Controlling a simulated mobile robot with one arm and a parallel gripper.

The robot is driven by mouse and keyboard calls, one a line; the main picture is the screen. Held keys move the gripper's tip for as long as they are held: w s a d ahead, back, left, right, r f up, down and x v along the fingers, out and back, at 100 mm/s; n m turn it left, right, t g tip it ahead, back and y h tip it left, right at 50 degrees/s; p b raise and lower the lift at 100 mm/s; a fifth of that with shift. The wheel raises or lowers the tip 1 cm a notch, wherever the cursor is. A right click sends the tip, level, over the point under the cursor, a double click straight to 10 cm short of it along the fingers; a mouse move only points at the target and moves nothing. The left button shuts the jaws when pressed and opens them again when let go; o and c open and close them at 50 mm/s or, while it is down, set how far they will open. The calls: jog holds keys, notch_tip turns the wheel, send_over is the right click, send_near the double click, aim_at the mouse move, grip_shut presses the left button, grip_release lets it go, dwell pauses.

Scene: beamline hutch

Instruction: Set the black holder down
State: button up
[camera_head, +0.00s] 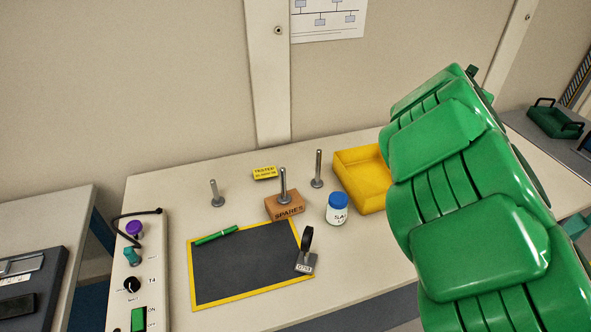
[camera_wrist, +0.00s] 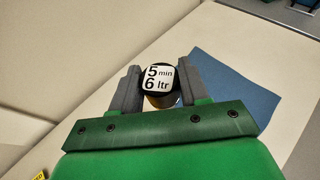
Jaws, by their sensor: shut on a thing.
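My gripper (camera_wrist: 157,88) is shut on the black holder (camera_wrist: 144,74) in the wrist view. The holder's end faces the camera and carries a white label reading "5 min 6 ltr". A tan or metallic part shows just below the label, between the grey fingers. A pale table surface lies beyond the fingers; I cannot tell whether the holder touches it. In the head view my green arm fills the right side and hides the gripper and the holder.
A blue sheet (camera_wrist: 232,85) lies right of the fingers.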

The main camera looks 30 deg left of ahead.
jog(key=w+a+r+m+h, duration=0.1)
jog(key=a, duration=1.1)
notch_tip(320, 180, up, 2)
jog(key=m+h, duration=0.1)
jog(key=h, duration=0.1)
send_over(295, 169)
notch_tip(295, 169, down, 33)
jog(key=shift+f, duration=0.1)
dwell(0.8)
jog(key=shift+f, duration=0.1)
jog(key=o, duration=1.1)
